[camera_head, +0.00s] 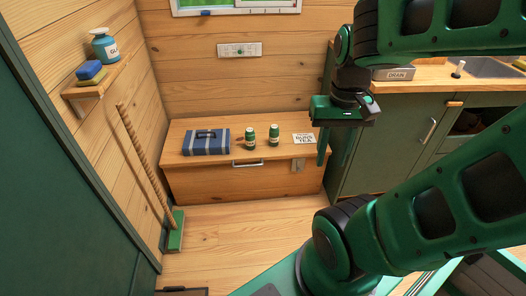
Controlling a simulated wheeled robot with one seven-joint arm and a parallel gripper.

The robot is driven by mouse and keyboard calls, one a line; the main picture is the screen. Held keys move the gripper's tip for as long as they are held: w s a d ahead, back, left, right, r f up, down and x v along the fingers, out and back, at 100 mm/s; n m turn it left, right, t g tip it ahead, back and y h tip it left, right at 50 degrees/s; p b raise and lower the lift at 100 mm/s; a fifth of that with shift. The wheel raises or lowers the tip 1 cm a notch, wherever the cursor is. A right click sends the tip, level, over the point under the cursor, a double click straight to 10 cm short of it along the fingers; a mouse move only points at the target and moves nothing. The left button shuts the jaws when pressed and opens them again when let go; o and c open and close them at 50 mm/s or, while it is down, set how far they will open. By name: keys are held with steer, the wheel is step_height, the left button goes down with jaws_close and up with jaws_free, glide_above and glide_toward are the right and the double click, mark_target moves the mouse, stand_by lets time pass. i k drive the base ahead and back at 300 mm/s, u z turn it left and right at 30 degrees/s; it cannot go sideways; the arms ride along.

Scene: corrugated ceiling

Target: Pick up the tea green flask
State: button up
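Two small green flasks with pale labels stand upright on the wooden chest in the middle of the head view. One is the left flask (250,137); the other is the right flask (274,135), a little apart from it. Both look similar in green, and I cannot tell which is the tea green one. My gripper (322,150) hangs to the right of both flasks, near the chest's right end, pointing down and touching neither. Its fingers appear edge-on and overlap, so the gap between them is hidden. No held object shows.
The wooden chest (225,185) also bears a blue striped case (206,143) at left and a white card with lettering (303,139) at right. A broom (175,228) leans at the left wall. A green counter (395,140) with a sink stands at right. Floor before the chest is clear.

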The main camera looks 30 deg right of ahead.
mark_target(250, 135)
steer(key=k, duration=0.7)
steer(key=z, duration=0.85)
steer(key=i, duration=1.5)
